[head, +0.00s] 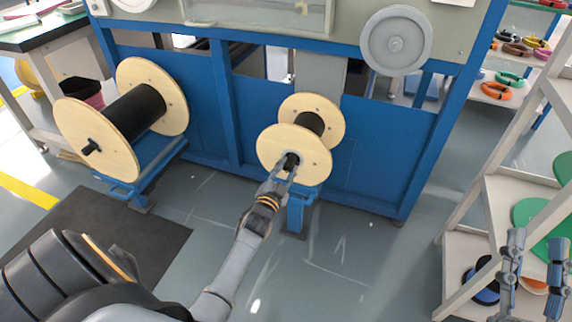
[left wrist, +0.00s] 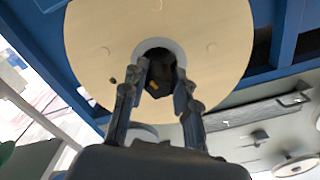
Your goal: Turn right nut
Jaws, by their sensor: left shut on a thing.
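The right spool (head: 283,148) has two pale wooden discs and a dark core, and it sits on a blue stand at the machine. A dark nut (head: 292,160) is at the centre of its near disc. My left gripper (head: 284,170) reaches up to this hub and is shut on the nut. In the left wrist view the fingers (left wrist: 160,88) lie on either side of the dark nut (left wrist: 158,70), in front of a pale ring; the fingers partly hide it. My right gripper (head: 534,262) is at the lower right, its fingers apart and empty, before the shelf.
A larger left spool (head: 95,138) with a dark shaft end stands on a blue frame. The blue machine (head: 385,145) blocks the back. A pale shelf rack (head: 468,215) with coloured discs stands at the right. The grey floor (head: 350,265) between is clear.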

